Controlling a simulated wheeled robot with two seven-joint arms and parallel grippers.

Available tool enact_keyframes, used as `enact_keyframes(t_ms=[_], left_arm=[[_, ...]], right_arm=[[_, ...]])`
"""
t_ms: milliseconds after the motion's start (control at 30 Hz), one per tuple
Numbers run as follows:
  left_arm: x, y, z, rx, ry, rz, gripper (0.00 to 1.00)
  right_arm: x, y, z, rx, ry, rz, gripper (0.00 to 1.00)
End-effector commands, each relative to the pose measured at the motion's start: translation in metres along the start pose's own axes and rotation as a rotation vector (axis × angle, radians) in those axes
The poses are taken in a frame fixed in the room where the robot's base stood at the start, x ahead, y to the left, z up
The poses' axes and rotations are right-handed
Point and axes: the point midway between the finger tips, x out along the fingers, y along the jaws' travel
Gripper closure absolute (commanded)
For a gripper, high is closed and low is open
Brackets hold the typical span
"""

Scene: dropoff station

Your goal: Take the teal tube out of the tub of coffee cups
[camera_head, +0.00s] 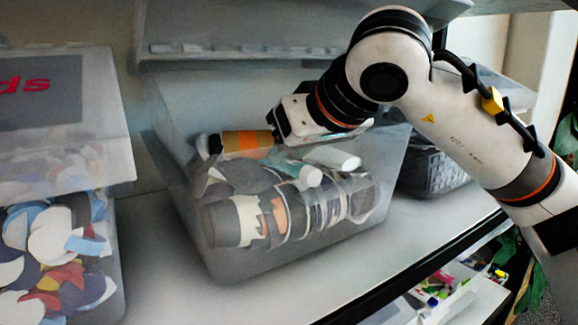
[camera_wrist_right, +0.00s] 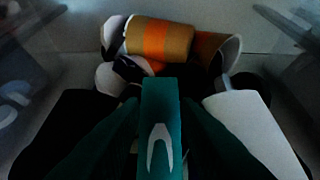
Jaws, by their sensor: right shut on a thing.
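The clear tub of coffee cups (camera_head: 235,263) stands on the shelf, full of paper cups lying in a jumble. The teal tube (camera_wrist_right: 160,125) is upright in the middle of the right wrist view, with a pale curved mark on its face. My right gripper (camera_wrist_right: 160,140) is shut on it; the fingers are dark and hard to make out. In the head view my right gripper (camera_head: 290,135) reaches down into the tub from the right. A pale teal patch (camera_head: 287,166) shows below it among the cups. My left gripper is not in view.
A cup with an orange band (camera_head: 246,141) lies beside the gripper, and it also shows in the wrist view (camera_wrist_right: 158,40). A white cup (camera_wrist_right: 250,130) lies right of the tube. A bin of paper scraps (camera_head: 118,270) stands left, a dark basket (camera_head: 432,172) right.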

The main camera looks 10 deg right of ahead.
Motion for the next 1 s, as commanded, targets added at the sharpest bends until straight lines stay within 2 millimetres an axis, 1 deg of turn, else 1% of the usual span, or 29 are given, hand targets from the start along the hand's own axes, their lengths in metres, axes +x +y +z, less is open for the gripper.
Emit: enact_keyframes(t_ms=[67,267,1000], left_arm=[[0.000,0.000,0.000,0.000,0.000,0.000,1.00],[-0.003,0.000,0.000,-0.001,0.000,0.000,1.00],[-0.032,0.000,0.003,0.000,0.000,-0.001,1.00]], right_arm=[[0.002,0.001,-0.002,-0.001,0.007,0.000,0.84],[-0.001,0.001,0.000,-0.001,0.007,0.000,0.84],[-0.030,0.000,0.027,0.000,0.001,0.000,0.84]])
